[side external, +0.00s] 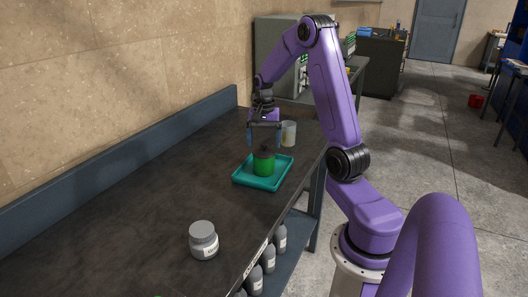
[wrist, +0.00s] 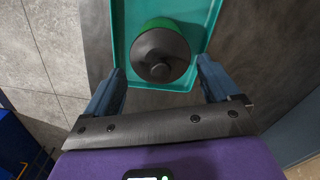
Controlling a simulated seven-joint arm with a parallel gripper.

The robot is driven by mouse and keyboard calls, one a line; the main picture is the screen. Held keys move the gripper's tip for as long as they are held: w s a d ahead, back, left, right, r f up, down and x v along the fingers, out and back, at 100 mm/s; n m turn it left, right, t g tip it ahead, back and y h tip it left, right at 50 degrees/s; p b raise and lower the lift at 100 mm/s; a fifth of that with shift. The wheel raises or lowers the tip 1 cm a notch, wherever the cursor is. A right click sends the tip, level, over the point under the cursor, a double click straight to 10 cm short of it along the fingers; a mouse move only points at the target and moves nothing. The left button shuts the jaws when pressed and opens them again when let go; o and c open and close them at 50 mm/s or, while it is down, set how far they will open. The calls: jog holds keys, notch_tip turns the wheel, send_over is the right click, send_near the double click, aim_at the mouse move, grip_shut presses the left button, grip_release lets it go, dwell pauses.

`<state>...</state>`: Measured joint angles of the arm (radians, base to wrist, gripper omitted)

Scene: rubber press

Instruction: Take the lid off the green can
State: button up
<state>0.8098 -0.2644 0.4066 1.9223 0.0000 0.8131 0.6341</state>
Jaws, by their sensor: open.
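The green can (side external: 264,167) stands upright on a teal tray (side external: 243,183) on the dark bench. Its dark lid (side external: 264,152) is on top. In the wrist view the round dark lid (wrist: 158,58) with a small knob hides most of the can, and a green edge (wrist: 163,24) of the can shows behind it. My gripper (side external: 264,143) is open and empty, pointing down just above the lid. In the wrist view the fingers (wrist: 160,82) are apart, one to each side of the lid's near edge. I cannot tell whether either finger touches the lid.
A pale cup or beaker (side external: 289,133) stands behind the tray, close to my gripper. A grey jar with a label (side external: 203,240) stands nearer on the bench (side external: 140,205). Several grey bottles (side external: 268,257) sit on the shelf below. The bench left of the tray is clear.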

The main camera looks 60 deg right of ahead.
jog(key=shift+f, duration=0.95)
jog(key=c, duration=1.4)
jog(key=shift+s+a+f, duration=0.1)
jog(key=shift+c, duration=1)
